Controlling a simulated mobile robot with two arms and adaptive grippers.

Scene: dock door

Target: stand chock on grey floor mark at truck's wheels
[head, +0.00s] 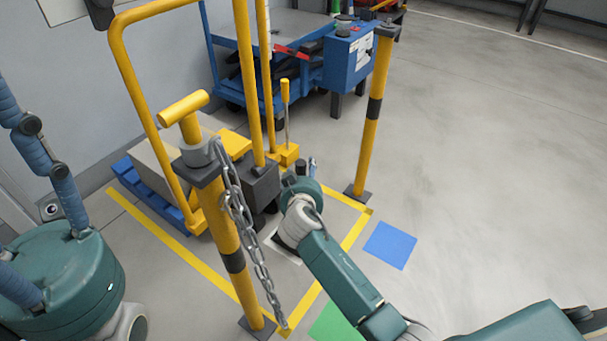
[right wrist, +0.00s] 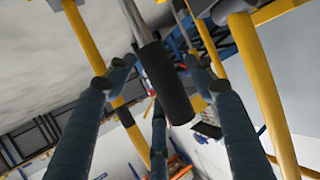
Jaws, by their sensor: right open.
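My right gripper (head: 307,168) reaches forward inside the yellow floor outline. In the right wrist view its fingers (right wrist: 165,90) are spread on both sides of a black grip (right wrist: 168,85) on a grey rod (right wrist: 133,18). I see a gap beside the grip. The rod's lower end and the chock are not clearly seen. A pale grey floor mark (head: 272,238) shows partly beneath my right arm, with a dark shape on it that I cannot identify. My left gripper (head: 62,190) is at the left edge, its fingertips out of frame.
A yellow-framed truck (head: 125,60) stands by a blue pallet (head: 150,195). Yellow posts (head: 228,255) (head: 372,120) and a hanging chain (head: 250,240) flank my right arm. Blue (head: 390,245) and green (head: 335,322) marks lie on the floor. A blue cart (head: 345,60) is behind; the right floor is clear.

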